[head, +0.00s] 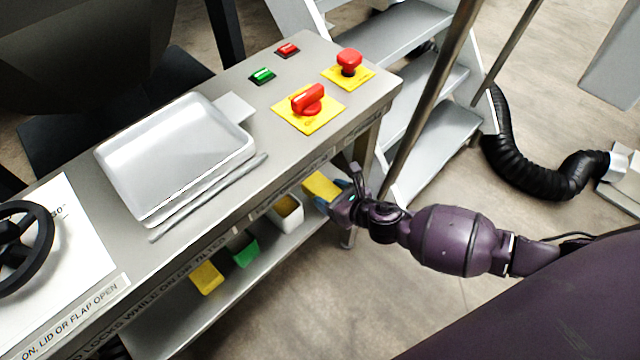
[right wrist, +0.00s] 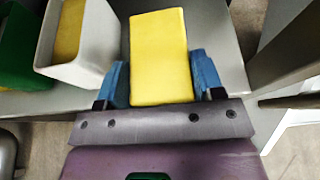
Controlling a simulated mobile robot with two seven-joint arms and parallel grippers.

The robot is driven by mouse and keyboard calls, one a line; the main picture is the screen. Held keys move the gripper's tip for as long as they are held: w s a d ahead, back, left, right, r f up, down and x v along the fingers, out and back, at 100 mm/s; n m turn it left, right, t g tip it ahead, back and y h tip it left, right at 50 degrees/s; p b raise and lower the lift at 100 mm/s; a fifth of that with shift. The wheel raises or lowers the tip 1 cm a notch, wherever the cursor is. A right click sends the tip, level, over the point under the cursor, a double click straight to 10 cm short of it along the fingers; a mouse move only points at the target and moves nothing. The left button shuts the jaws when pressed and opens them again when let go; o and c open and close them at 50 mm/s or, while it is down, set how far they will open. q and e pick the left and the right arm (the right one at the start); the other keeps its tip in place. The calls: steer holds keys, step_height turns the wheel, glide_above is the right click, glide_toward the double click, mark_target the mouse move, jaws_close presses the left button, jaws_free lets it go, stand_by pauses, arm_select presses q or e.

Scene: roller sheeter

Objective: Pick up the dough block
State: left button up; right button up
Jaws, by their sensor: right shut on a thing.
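The dough block is a yellow rectangular block (head: 321,187) at the right end of the bench, in front of its edge and above the lower shelf. In the right wrist view the block (right wrist: 160,55) stands out between the two blue fingers. My right gripper (head: 334,194) is shut on the block, with a finger against each side (right wrist: 160,85). I cannot tell whether the block touches the shelf. My left gripper is not in view.
A white container with yellow contents (head: 286,212) stands close left of the block on the lower shelf (head: 170,335). Green (head: 244,250) and yellow (head: 206,278) containers are farther left. The bench top above holds a tray (head: 175,155), a red knob (head: 308,99) and a red button (head: 349,62).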

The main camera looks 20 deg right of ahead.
steer(key=s+d, duration=0.4)
steer(key=s, duration=0.8)
steer(key=shift+d, duration=0.15)
steer(key=shift+r, duration=0.1)
